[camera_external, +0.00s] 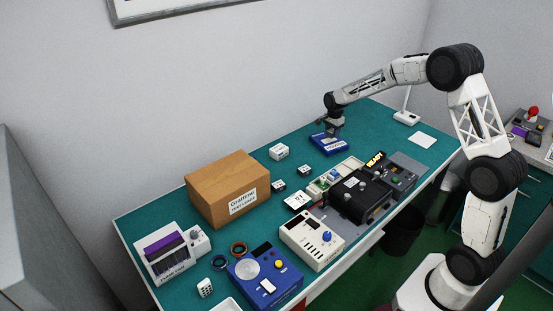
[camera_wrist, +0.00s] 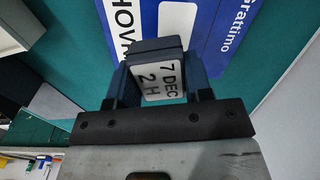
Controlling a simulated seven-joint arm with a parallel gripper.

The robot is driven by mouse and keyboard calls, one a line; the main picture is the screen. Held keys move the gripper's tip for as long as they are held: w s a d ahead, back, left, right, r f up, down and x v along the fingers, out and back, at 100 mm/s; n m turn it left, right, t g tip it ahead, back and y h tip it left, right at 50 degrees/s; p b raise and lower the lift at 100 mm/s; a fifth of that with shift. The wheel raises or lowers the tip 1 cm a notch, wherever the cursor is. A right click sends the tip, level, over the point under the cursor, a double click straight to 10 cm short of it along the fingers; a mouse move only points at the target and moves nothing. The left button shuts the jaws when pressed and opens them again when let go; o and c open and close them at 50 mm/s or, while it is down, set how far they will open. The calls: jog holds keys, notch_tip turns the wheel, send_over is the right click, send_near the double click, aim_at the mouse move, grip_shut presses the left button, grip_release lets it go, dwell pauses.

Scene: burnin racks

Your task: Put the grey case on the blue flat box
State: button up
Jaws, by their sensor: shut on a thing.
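My gripper (camera_wrist: 160,78) is shut on the grey case (camera_wrist: 156,47), a small dark block with a white label reading "7 DEC 2 H". A finger stands on each side of it. The blue flat box (camera_wrist: 203,28) with white lettering lies behind the case in the wrist view. The case is hard to make out there. I cannot tell whether the case touches the box.
A white small box (camera_external: 279,152) and a small dark block (camera_external: 305,170) stand left of the blue box.

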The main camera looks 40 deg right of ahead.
aim_at(329, 140)
jog(key=shift+w+d+f, duration=0.1)
jog(key=shift+w+d, duration=0.1)
jog(key=shift+w, duration=0.7)
jog(key=shift+f, duration=0.1)
jog(key=shift+f, duration=1.65)
jog(key=shift+f, duration=0.15)
jog(key=o, duration=1)
notch_tip(329, 140, up, 12)
jog(key=shift+r, duration=0.2)
